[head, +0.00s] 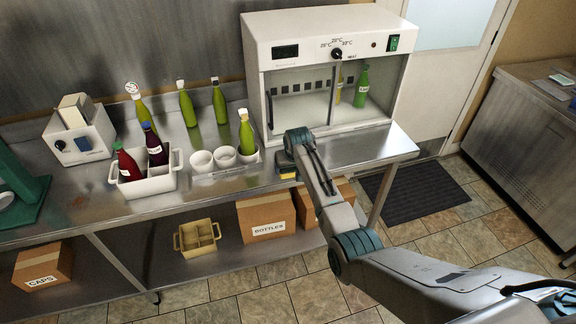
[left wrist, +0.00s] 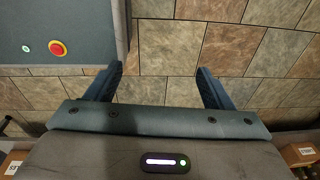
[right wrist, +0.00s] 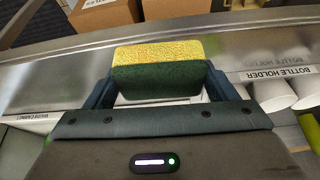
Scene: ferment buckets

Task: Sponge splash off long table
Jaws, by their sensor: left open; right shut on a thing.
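The long steel table (head: 325,150) runs across the head view. A faint reddish-brown splash (head: 78,202) shows on its left part, between the green stand and the white bottle crate. My right gripper (head: 290,170) is at the table's front edge, before the incubator. I cannot tell whether the sponge touches the table. My left gripper (left wrist: 157,80) is open and empty above the tiled floor, outside the head view.
The white crate (head: 146,186) with two dark bottles, several white cups (head: 224,156) and green bottles (head: 188,105) stand between the sponge and the splash. The incubator (head: 330,70) stands at the right. Boxes (head: 266,217) sit on the lower shelf.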

